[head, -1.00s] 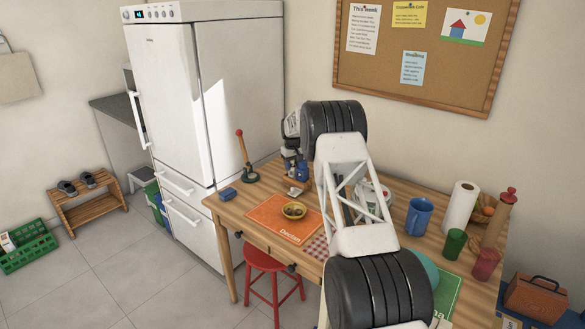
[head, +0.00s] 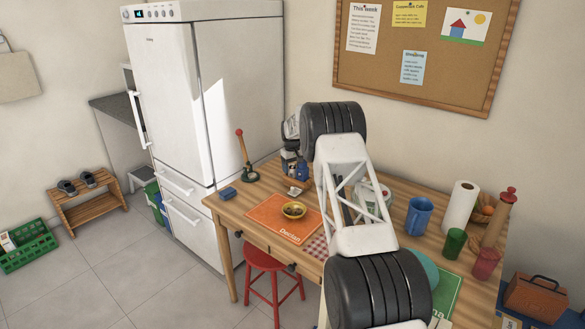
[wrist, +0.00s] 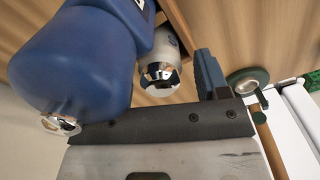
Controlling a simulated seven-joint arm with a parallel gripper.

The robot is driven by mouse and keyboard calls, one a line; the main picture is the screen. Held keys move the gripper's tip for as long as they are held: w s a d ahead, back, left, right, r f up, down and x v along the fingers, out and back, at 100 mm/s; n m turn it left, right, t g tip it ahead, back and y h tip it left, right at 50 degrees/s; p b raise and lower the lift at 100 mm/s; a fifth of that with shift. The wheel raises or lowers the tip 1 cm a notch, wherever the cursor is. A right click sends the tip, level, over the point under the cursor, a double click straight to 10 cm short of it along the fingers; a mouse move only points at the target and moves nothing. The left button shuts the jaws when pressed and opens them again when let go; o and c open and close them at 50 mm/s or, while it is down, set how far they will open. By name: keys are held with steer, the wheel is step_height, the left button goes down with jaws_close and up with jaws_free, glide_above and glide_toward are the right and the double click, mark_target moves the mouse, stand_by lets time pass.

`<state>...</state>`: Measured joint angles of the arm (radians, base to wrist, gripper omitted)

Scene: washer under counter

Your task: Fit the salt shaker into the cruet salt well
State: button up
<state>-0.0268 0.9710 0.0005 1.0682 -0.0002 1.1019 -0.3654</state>
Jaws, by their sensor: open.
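In the wrist view, a chrome-capped shaker (wrist: 160,75) with a pale body and a bit of blue shows in front of my gripper. It may be the salt shaker. A large blue container with a chrome end (wrist: 75,60) fills the left side, close to the camera. One finger of my gripper (wrist: 208,75) stands right of the chrome cap, apart from it; the other finger is hidden. My gripper is open. In the head view, a blue container (head: 302,171) stands by my gripper at the wooden cruet (head: 298,184). The salt well cannot be made out.
A blue mug (head: 419,216) and paper roll (head: 459,210) stand to the right. The fridge (head: 240,90) rises behind on the left.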

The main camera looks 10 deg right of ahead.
steer(key=shift+r, duration=0.2)
step_height(320, 180, up, 12)
stand_by(0.6)
stand_by(0.6)
steer(key=shift+r, duration=0.1)
